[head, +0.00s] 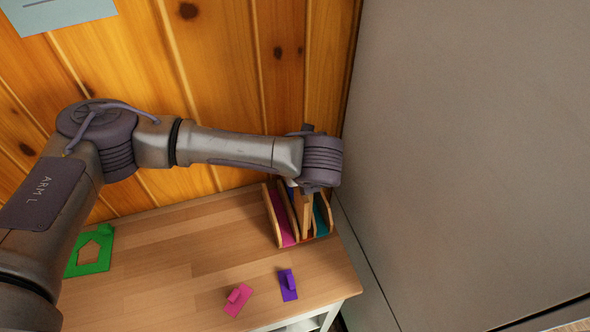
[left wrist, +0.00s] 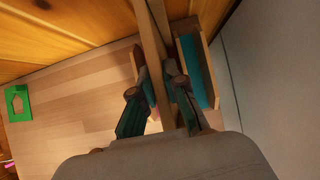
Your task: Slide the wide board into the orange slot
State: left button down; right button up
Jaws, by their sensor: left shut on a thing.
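My left gripper (left wrist: 158,88) is shut on the wooden board (left wrist: 149,40), seen nearly edge-on between its fingers in the left wrist view. In the head view the left gripper (head: 311,180) is over the slotted wooden rack (head: 278,228) at the table's right end. The board (head: 304,212) stands roughly upright among the dividers; I cannot tell how deep it is or which slot it is in. The rack shows a magenta slot (head: 280,214) at left and a teal slot (head: 321,215) at right. The orange slot is not clearly visible, hidden by the arm and board. My right gripper is out of view.
A green frame with a cut-out (head: 104,246) lies at the table's left. A pink piece (head: 238,299) and a purple piece (head: 288,285) lie near the front. A grey panel (head: 450,150) rises close to the rack's right. The middle table (head: 190,265) is clear.

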pick_arm(q)
jog(key=shift+f, duration=0.35)
jog(key=shift+f+b, duration=0.45)
jog(key=shift+f, duration=0.55)
dwell(0.4)
jog(key=c, duration=1.1)
grip_release()
jog(key=shift+c, duration=0.2)
jog(key=p+v, duration=0.8)
jog(key=shift+r, duration=0.1)
